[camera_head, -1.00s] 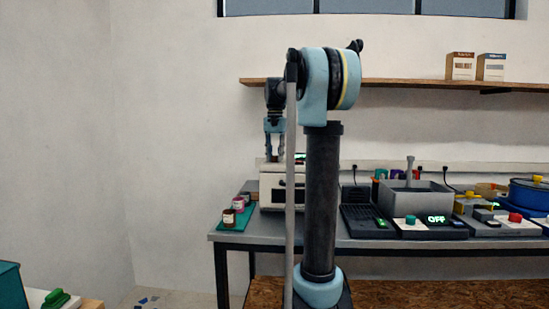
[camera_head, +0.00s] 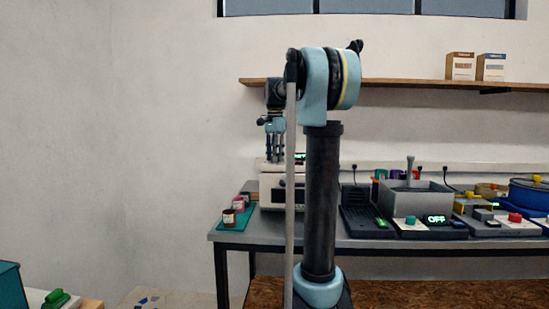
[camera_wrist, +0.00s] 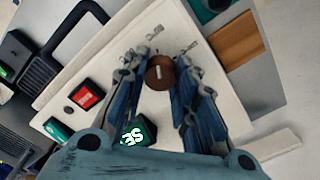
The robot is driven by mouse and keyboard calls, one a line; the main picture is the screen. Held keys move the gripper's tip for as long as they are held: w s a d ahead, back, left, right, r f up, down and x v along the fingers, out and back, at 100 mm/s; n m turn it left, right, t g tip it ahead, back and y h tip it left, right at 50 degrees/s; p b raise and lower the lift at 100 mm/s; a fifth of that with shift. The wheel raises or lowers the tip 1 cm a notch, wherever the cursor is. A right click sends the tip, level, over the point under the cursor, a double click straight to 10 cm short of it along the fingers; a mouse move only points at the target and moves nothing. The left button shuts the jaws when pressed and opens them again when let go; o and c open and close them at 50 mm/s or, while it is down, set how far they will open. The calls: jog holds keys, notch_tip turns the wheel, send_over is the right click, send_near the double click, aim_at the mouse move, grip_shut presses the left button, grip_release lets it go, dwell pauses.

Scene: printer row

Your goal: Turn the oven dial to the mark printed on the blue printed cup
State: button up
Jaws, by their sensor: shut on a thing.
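The oven (camera_head: 268,192) is a pale box at the left end of the bench, partly hidden behind my arm in the head view. In the wrist view its pale panel (camera_wrist: 110,50) lies below my gripper. The dial (camera_wrist: 159,75) is round and brown with a white pointer line. My gripper (camera_wrist: 160,72) points down with its blue fingers on both sides of the dial, shut on it. It also shows above the oven in the head view (camera_head: 274,158). Small marks are printed beyond the dial, too small to read. I cannot make out a blue printed cup.
A green lit display (camera_wrist: 136,133) and a red switch (camera_wrist: 86,95) are on the panel. Two small jars (camera_head: 233,211) stand on a green mat left of the oven. A black grille unit (camera_head: 363,219) stands to its right.

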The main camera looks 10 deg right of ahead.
jog(key=shift+w, duration=0.15)
dwell(0.3)
jog(key=o, duration=1.1)
notch_tip(320, 180, up, 12)
jog(key=shift+f, duration=0.1)
